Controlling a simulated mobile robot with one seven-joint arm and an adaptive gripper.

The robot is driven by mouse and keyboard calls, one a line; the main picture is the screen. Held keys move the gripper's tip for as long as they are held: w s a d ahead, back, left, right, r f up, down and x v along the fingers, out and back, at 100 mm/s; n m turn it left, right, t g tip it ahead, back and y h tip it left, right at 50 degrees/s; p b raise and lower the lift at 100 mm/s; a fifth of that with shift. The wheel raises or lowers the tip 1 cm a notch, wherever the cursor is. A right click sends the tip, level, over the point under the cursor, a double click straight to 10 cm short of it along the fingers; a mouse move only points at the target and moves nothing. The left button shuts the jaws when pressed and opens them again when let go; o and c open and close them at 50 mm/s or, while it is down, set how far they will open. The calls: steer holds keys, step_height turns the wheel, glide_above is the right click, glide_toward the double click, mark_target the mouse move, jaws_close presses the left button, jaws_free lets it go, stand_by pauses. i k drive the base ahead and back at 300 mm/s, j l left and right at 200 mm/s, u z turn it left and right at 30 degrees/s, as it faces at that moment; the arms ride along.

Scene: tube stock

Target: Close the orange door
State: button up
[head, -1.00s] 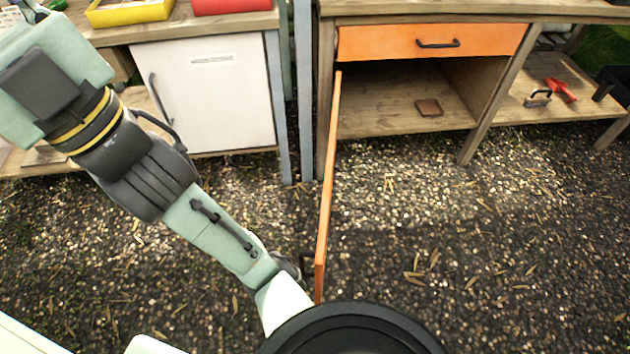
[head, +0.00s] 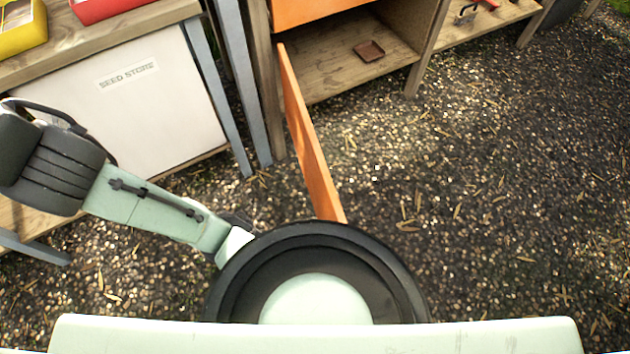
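The orange door (head: 309,137) stands wide open in the head view, seen nearly edge-on. It is hinged at the left side of the wooden cabinet (head: 345,85) and sticks out toward me. Its near end is partly hidden behind the round black part of my own body. The cabinet's compartment is open, with a small brown item inside. My arm reaches across the left of the view. My gripper is out of sight, so its state and any touch on the door are hidden.
A white cabinet door marked SEED STORE (head: 140,95) is at the left, with yellow (head: 22,25) and red (head: 95,8) containers above it. Blue-grey posts (head: 232,90) stand between the cabinets. The small brown item (head: 369,51) lies inside the compartment. Gravel ground at right is clear.

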mark_target(326, 202)
steer(key=k, duration=0.55)
steer(key=k+j+z, duration=0.1)
steer(key=j, duration=0.3)
steer(key=k+j, duration=0.1)
steer(key=j, duration=0.25)
steer(key=k+j+z, duration=0.15)
steer(key=j, duration=0.25)
